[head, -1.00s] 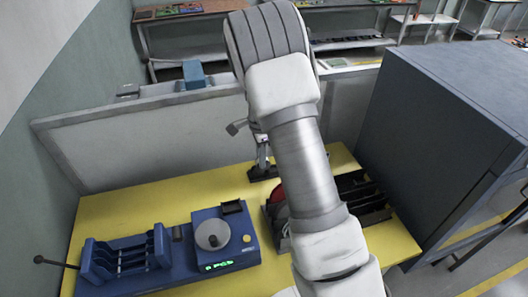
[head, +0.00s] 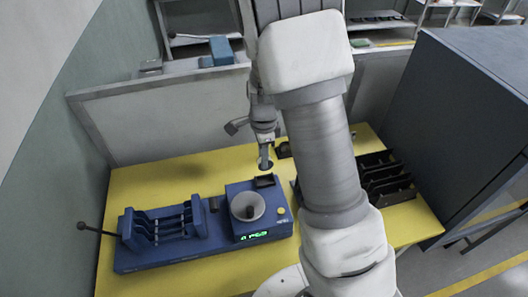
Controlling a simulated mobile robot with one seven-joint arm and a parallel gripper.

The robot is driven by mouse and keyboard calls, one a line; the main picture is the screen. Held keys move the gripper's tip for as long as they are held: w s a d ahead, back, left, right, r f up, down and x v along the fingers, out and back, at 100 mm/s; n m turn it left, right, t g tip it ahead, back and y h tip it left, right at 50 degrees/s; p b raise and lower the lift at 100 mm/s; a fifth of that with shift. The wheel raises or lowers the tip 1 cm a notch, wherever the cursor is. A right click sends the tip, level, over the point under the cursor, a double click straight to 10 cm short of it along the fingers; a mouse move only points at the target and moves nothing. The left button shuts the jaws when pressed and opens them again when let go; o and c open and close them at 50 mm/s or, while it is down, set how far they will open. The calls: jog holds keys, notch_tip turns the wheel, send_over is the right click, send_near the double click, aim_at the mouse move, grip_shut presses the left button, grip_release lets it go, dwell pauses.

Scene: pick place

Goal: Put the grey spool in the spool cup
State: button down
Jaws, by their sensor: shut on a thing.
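My gripper (head: 265,160) points down above the table, just behind the blue machine (head: 188,252). It is shut on a small dark grey piece, which I take for the grey spool (head: 266,165); the fingers partly hide it. A round light grey cup (head: 247,206) with a dark centre sits on the right part of the machine, nearer the camera than my gripper. It looks like the spool cup, though no label shows. The held piece is apart from it.
A small dark block (head: 264,181) stands on the machine behind the cup. A slotted cradle (head: 160,225) with a lever is at left. A black rack (head: 385,180) lies right, partly behind my arm. The yellow table (head: 150,180) is clear at back left.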

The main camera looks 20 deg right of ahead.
jog(key=shift+f+b, duration=0.95)
jog(key=shift+f, duration=0.2)
jog(key=shift+f, duration=0.25)
jog(key=shift+f+b, duration=0.9)
jog(key=shift+f, duration=0.2)
jog(key=shift+f, duration=0.25)
jog(key=shift+f+b, duration=0.4)
jog(key=shift+b, duration=0.05)
jog(key=shift+c, duration=1.5)
grip_release()
